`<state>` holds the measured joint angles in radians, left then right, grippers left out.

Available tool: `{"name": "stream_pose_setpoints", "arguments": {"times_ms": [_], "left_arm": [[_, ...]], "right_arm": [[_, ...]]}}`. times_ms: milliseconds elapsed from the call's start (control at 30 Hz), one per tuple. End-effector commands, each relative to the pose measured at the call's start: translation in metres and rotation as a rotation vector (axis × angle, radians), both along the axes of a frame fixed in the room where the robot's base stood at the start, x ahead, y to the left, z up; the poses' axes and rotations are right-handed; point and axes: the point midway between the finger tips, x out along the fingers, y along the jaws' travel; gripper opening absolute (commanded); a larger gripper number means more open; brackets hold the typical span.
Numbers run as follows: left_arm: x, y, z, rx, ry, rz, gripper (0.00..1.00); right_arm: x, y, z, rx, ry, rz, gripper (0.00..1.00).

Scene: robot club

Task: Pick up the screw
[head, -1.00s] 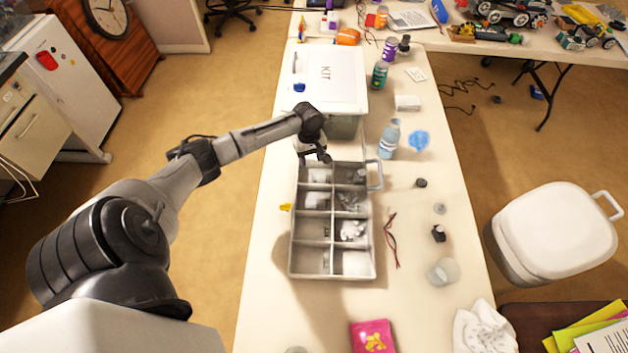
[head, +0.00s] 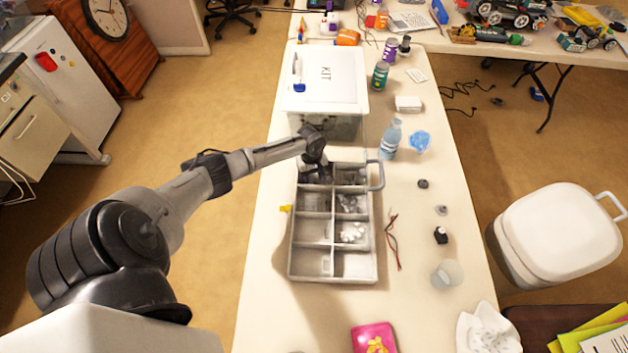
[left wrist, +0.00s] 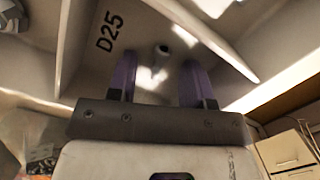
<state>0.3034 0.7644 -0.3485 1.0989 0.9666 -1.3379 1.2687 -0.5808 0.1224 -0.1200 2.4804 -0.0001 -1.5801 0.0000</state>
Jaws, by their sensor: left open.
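The parts tray (head: 291,262) is a grey box with several compartments in the middle of the table. My left gripper (head: 314,172) is over its far left compartment. In the left wrist view the two purple fingers of my left gripper (left wrist: 158,82) stand apart, inside a compartment marked D25. A small screw (left wrist: 161,60) with a dark round head and pale shaft lies on that compartment's floor, between and just beyond the fingertips. The gap between the fingers is empty. In the head view the arm hides the screw. My right gripper is not in view.
Compartment walls (left wrist: 212,36) rise close around the fingers. A lidded KIT box (head: 325,80) stands just beyond the tray. A water bottle (head: 390,140) and a blue crumpled item (head: 420,141) are to the right. Red and black wires (head: 392,240) lie beside the tray.

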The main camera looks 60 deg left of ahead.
Motion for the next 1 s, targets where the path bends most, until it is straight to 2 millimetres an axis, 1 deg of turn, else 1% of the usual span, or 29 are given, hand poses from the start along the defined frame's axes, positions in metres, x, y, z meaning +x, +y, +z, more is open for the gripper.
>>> {"name": "stream_pose_setpoints", "arguments": {"times_ms": [167,600,667,900,1000], "left_arm": [[0.0001,-0.0001,0.0001,0.0,0.0,-0.001,0.46],[0.0,-0.0001,0.0003,0.0,0.0,-0.001,0.05],[0.0,-0.0001,0.0003,0.0,0.0,-0.001,0.0],[0.0,0.0,0.0004,0.0,0.0,-0.001,0.0],[0.0001,0.0003,0.0041,0.0,0.0,-0.001,0.0]], "right_arm": [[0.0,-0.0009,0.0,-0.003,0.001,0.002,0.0],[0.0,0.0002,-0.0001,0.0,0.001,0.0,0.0],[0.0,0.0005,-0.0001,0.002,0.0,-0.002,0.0],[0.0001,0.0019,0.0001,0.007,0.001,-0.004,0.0],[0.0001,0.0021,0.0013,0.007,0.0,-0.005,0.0]]}}
